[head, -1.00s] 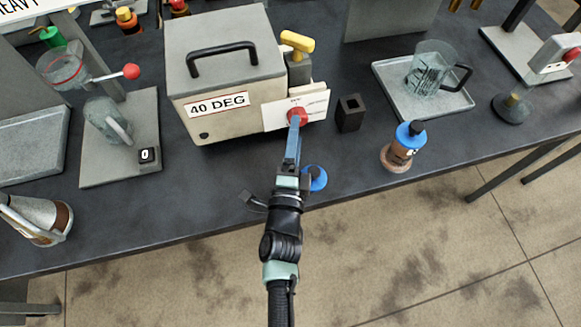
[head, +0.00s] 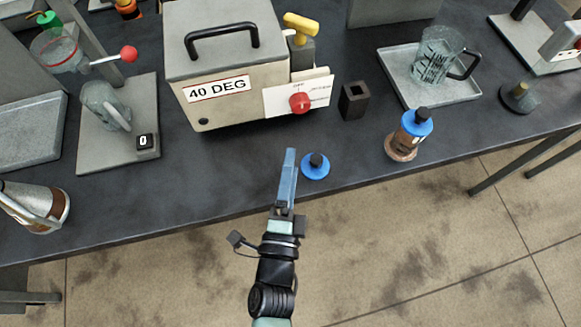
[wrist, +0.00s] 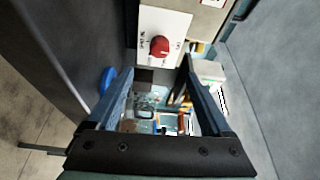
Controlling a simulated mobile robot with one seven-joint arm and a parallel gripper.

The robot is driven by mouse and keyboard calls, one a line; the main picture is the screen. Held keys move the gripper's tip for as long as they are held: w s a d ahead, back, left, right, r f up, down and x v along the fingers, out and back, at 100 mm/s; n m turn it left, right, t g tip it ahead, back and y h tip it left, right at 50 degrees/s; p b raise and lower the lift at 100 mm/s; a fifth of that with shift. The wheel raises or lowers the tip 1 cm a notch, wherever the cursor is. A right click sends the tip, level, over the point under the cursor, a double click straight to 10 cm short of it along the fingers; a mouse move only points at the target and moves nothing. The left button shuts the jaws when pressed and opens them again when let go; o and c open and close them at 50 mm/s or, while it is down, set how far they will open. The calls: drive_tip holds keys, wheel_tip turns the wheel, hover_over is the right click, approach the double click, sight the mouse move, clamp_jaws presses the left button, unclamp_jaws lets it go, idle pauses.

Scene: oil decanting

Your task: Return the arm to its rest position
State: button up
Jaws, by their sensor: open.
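My gripper (head: 288,178) is at the table's front edge in the head view, seen edge-on, with its blue fingers pointing to the back of the table. In the wrist view my gripper (wrist: 158,95) has its two fingers apart with nothing held between them. The red knob (head: 300,103) on the heater box's white plate is clear of the fingers, with a gap between. It also shows beyond the fingertips in the wrist view (wrist: 159,47).
The grey 40 DEG box (head: 226,65) stands behind my gripper. A blue cap (head: 316,168) lies close to its right. A blue-topped bottle (head: 413,133) and a tray with a jug (head: 437,58) are further right.

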drive_tip(key=shift+w, duration=0.1)
drive_tip(key=w+a+r+n+t+y, duration=0.1)
drive_tip(key=w+r+n, duration=0.2)
drive_tip(key=r, duration=0.6)
drive_tip(key=w+r+n+t+y, duration=0.1)
drive_tip(key=w+r+n+t, duration=0.2)
drive_tip(key=r, duration=0.7)
drive_tip(key=w+a+r+n+y, duration=0.1)
drive_tip(key=w+r+n, duration=0.3)
drive_tip(key=r, duration=0.5)
drive_tip(key=s+d+r+n+t, duration=0.1)
drive_tip(key=s+r+n, duration=0.1)
drive_tip(key=r, duration=0.8)
drive_tip(key=s+d+r+n+t+h, duration=0.1)
drive_tip(key=s+r, duration=0.4)
drive_tip(key=r, duration=0.5)
drive_tip(key=s+d+r+n+t, duration=0.1)
drive_tip(key=s+r+n+t, duration=0.2)
drive_tip(key=r, duration=0.7)
drive_tip(key=shift+s+d+n+h, duration=0.35)
drive_tip(key=shift+s+n+h, duration=0.1)
drive_tip(key=shift+n, duration=0.55)
